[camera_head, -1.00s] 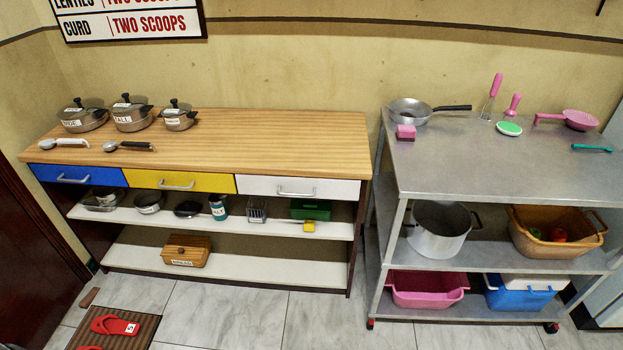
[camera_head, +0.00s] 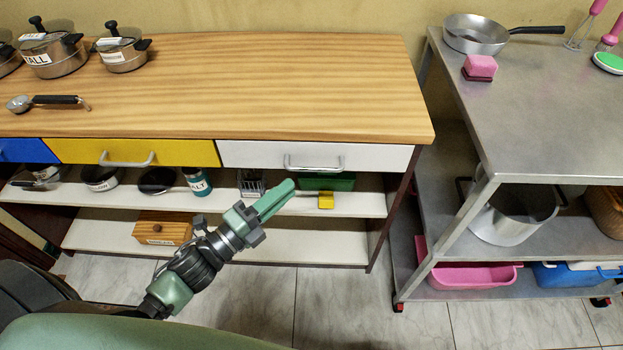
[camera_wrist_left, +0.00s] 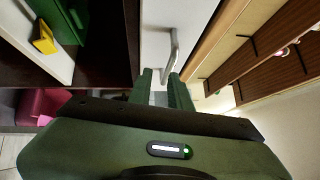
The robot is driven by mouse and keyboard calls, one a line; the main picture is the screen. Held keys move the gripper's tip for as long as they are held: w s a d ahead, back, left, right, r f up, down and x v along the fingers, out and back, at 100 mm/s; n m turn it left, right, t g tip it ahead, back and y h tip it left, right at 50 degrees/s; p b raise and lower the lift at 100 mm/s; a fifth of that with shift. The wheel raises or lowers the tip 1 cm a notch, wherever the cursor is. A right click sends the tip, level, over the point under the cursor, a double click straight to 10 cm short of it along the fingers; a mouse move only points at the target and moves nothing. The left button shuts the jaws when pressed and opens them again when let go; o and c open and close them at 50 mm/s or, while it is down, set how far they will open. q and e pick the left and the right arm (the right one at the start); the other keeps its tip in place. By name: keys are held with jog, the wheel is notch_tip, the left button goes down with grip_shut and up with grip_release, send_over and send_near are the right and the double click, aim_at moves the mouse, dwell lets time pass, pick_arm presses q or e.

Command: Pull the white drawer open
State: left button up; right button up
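The white drawer (camera_head: 250,154) is shut, at the right end of the wooden counter's drawer row. Its silver bar handle (camera_head: 314,167) runs along its front. My left gripper (camera_head: 290,185) points up and right, its fingertips just below and left of the handle in the head view. In the left wrist view, the white drawer front (camera_wrist_left: 156,40) and the handle (camera_wrist_left: 174,48) lie ahead of my left gripper (camera_wrist_left: 164,78). Its two green fingers are apart, with nothing seen held between them. I cannot tell whether they touch the handle. My right gripper is out of view.
The yellow drawer (camera_head: 75,151) and blue drawer (camera_head: 25,150) are to the left, both shut. A green box (camera_head: 340,182) and a yellow item (camera_head: 326,201) sit on the shelf below. A metal cart (camera_head: 540,110) stands at the right, across a narrow floor gap.

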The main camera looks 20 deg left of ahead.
aim_at(312, 169)
pick_arm(q)
jog(key=shift+w+d+r+m+h, duration=0.4)
jog(key=shift+d+r, duration=0.1)
jog(key=shift+r, duration=0.25)
jog(key=x, duration=0.6)
jog(key=shift+w+d, duration=0.2)
jog(key=shift+w, duration=0.1)
grip_shut()
dwell(0.5)
